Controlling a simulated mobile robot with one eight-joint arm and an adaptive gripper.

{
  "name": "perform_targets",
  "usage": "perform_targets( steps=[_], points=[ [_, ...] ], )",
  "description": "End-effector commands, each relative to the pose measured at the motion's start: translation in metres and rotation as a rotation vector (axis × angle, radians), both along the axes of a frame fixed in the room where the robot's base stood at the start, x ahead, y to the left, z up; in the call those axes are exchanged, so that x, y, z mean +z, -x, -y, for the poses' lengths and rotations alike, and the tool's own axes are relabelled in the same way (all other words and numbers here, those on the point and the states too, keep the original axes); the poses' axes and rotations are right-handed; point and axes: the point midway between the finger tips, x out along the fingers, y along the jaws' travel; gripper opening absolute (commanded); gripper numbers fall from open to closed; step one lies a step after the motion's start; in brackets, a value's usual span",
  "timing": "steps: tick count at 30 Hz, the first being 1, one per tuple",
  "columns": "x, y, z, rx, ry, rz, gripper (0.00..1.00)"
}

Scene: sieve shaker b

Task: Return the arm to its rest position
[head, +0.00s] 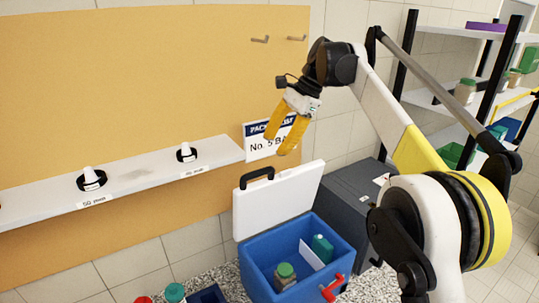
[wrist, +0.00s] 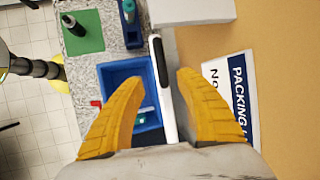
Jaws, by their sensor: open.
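My gripper (head: 282,129) hangs in the air in front of the tan wall board, above the blue box, with its yellow fingers pointing down. In the wrist view the two yellow fingers (wrist: 158,100) are spread apart with nothing between them. My arm is raised and bent, reaching from the right side of the head view up to the gripper. The gripper touches nothing that I can see.
Below stands an open blue box (head: 256,258) with a white lid (head: 275,201), holding a jar and a teal item. A grey shelf (head: 130,179) carries two white-topped items. A packing list sign (head: 258,147) is close behind the gripper. A storage rack (head: 420,100) stands right.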

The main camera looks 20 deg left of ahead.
Motion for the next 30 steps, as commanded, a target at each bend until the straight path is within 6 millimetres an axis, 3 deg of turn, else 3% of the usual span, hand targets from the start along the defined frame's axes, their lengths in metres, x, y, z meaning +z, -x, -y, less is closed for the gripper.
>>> perform_targets(
  steps=[11,16,23,30],
  points=[
    [0.004,0.000,0.002,0.001,0.000,0.000,0.41],
    [-0.005,0.001,0.024,0.012,0.005,0.054,0.41],
    [-0.045,0.026,0.119,0.076,0.058,0.271,0.41],
    [-0.121,0.093,0.224,0.181,0.174,0.506,0.41]
  ],
)
